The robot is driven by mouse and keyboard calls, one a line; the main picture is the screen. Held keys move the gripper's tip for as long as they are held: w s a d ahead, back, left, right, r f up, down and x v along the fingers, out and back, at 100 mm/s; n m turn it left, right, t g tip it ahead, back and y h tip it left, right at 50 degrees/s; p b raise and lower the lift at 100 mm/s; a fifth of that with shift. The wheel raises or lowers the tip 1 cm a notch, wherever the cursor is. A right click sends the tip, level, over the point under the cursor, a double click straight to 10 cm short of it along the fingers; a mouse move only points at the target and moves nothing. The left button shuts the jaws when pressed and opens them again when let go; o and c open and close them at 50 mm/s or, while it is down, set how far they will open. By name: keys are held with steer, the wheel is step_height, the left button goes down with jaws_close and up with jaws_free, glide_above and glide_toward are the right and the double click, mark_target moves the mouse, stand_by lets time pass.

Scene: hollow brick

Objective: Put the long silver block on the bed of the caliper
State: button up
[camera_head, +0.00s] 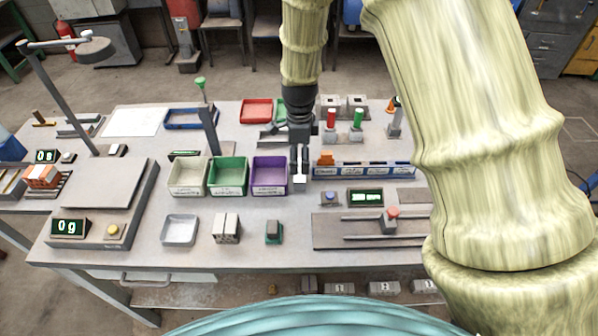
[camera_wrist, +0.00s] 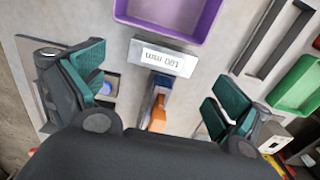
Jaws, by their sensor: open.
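A long silver block (camera_wrist: 165,57) with a printed mm label lies between the purple bin and the blue rack in the wrist view. Its pale end (camera_head: 300,179) shows below my gripper in the head view. My gripper (camera_head: 299,163) points down over this spot. Its teal-padded fingers (camera_wrist: 160,93) are spread wide with nothing between them, and the block appears apart from both pads. What looks like the caliper (camera_head: 335,231) is at the front right: a flat bed with rails, a red-knobbed slider (camera_head: 391,216) and a green display (camera_head: 366,198). My arm hides its right end.
A purple bin (camera_head: 269,188) stands just left of my gripper, beside green (camera_head: 228,190) and cream bins. A blue-fronted rack (camera_head: 363,170) with an orange piece (camera_head: 325,158) is close on the right. A blue button (camera_head: 328,197) sits before the rack.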

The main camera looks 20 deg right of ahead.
mark_target(299, 174)
steer(key=f, duration=0.1)
steer(key=w+f, duration=0.1)
steer(key=f, duration=0.1)
steer(key=shift+w+f, duration=0.1)
steer(key=shift+w, duration=0.15)
steer(key=shift+s+p, duration=0.3)
steer(key=shift+s, duration=0.05)
steer(key=shift+s+a, duration=0.1)
steer(key=shift+s, duration=0.05)
steer(key=shift+f+p, duration=1.25)
steer(key=shift+f, duration=1.25)
steer(key=shift+c, duration=0.2)
steer(key=shift+r, duration=0.1)
steer(key=c, duration=1.3)
